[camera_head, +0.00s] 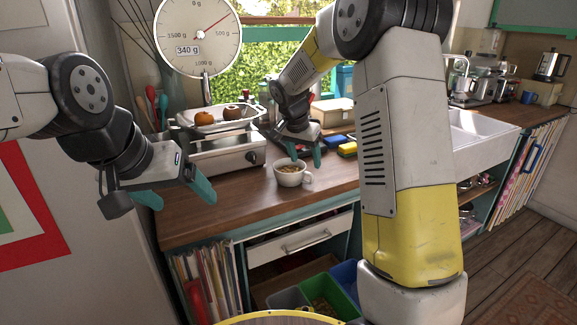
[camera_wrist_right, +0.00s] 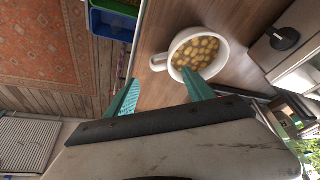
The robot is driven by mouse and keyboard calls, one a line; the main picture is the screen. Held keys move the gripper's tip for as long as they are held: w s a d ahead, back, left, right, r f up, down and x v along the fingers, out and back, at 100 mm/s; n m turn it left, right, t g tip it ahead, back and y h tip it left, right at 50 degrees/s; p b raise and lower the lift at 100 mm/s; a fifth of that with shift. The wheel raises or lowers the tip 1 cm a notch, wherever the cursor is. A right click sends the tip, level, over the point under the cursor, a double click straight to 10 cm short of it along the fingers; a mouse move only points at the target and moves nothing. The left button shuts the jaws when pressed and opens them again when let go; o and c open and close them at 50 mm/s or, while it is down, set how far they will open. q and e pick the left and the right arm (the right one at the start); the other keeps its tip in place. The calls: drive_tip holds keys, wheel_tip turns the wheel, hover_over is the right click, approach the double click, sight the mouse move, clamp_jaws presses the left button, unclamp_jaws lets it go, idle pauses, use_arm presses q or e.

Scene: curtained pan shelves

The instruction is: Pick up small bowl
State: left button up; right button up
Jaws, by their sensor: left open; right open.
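The small bowl (camera_head: 289,174) is a white cup-like bowl with a handle, filled with brownish round pieces. It stands upright on the wooden counter (camera_head: 235,195). My right gripper (camera_head: 305,156) is open just above and behind it, fingers pointing down. In the right wrist view the bowl (camera_wrist_right: 196,54) lies just beyond the fingertips, one teal finger overlapping its near rim; I cannot tell whether they touch. The handle points left there. My left gripper (camera_head: 180,198) is open and empty at the left, in front of the counter and away from the bowl.
A kitchen scale (camera_head: 205,150) with two orange-brown items on its tray stands behind left of the bowl. A yellow sponge (camera_head: 347,149) and a blue one (camera_head: 337,141) lie behind right. A white sink (camera_head: 470,135) is further right. The counter's front edge is close to the bowl.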

sight(307, 173)
drive_tip(key=x, duration=0.7)
drive_tip(key=shift+s+a+f, duration=0.1)
drive_tip(key=shift+f, duration=0.2)
clamp_jaws()
